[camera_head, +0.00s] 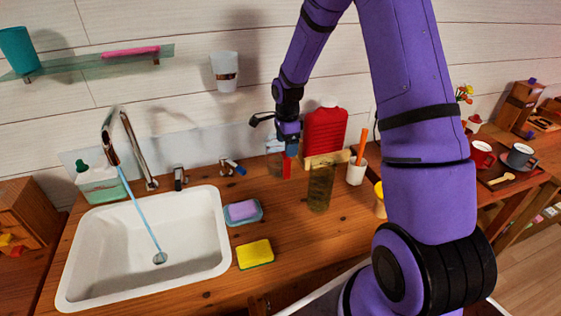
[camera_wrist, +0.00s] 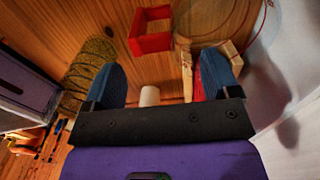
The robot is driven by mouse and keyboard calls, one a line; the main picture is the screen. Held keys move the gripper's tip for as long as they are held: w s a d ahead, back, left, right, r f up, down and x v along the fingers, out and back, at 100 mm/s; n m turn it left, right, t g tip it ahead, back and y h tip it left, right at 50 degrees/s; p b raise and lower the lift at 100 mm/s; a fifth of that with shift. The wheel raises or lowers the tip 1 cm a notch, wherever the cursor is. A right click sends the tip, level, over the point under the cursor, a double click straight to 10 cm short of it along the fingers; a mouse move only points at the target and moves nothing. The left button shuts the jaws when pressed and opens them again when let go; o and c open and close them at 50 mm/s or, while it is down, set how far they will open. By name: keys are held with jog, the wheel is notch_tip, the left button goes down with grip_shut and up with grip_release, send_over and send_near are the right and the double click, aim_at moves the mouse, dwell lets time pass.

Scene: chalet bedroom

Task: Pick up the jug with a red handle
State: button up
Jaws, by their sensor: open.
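The jug with a red handle stands on the wooden counter beside the sink, and its clear body (camera_head: 274,158) is partly hidden by my gripper (camera_head: 290,149). Its red handle (camera_head: 287,167) shows just below my fingers. In the wrist view the red handle (camera_wrist: 150,42) looks like a squared loop ahead of my gripper (camera_wrist: 160,72), with the faint round outline of the clear body to its right. My gripper is open, its two blue fingers apart with nothing held. It points down close to the jug; whether it touches the jug, I cannot tell.
A large red bottle (camera_head: 325,131) stands just right behind the jug. A green translucent container (camera_head: 320,188) and a white cup (camera_head: 356,172) stand to its right. The sink (camera_head: 85,240), a soap dish (camera_head: 258,216) and a yellow sponge (camera_head: 255,253) lie to the left and front.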

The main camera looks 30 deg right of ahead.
aim_at(286, 159)
jog(key=f, duration=0.5)
jog(key=shift+s+a+f, duration=0.1)
jog(key=shift+s+a, duration=0.15)
jog(key=shift+s, duration=0.15)
jog(key=shift+f, duration=0.55)
jog(key=shift+c, duration=0.5)
jog(key=c, duration=1)
